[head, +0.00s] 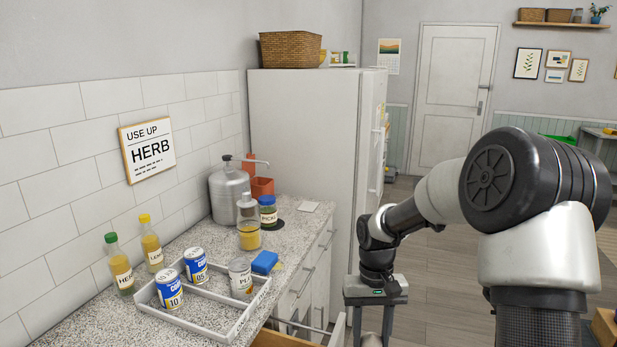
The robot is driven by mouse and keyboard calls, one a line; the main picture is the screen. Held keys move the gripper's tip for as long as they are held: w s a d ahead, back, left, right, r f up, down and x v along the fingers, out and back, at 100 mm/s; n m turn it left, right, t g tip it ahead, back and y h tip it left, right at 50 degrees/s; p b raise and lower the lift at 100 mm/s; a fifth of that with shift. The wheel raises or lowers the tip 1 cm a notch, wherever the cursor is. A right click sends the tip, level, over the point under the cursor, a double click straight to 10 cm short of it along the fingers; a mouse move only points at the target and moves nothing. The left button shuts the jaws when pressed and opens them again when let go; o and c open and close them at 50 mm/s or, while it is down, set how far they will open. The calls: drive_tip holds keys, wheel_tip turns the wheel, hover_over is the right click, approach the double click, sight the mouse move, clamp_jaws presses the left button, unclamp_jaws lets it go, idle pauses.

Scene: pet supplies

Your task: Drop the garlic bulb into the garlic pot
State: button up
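I cannot make out a garlic bulb or a thing marked as a garlic pot in the head view. My gripper (373,322) points down at the bottom edge, right of the counter and in front of the fridge. Its two fingers stand apart, but the bottom edge cuts off their tips. A small greyish thing (371,341) shows low between the fingers. I cannot tell what it is or whether the fingers touch it.
Bottles, a blue block (264,262), a blue-lidded jar (268,212) and a metal canister (229,194) stand nearby. An open drawer (306,331) juts out below. A white fridge (303,130) stands behind.

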drive_tip(key=s+r+p, duration=0.4)
drive_tip(key=r, duration=0.1)
drive_tip(key=shift+r+p, duration=0.35)
drive_tip(key=shift+p, duration=0.05)
drive_tip(key=shift+d, duration=0.1)
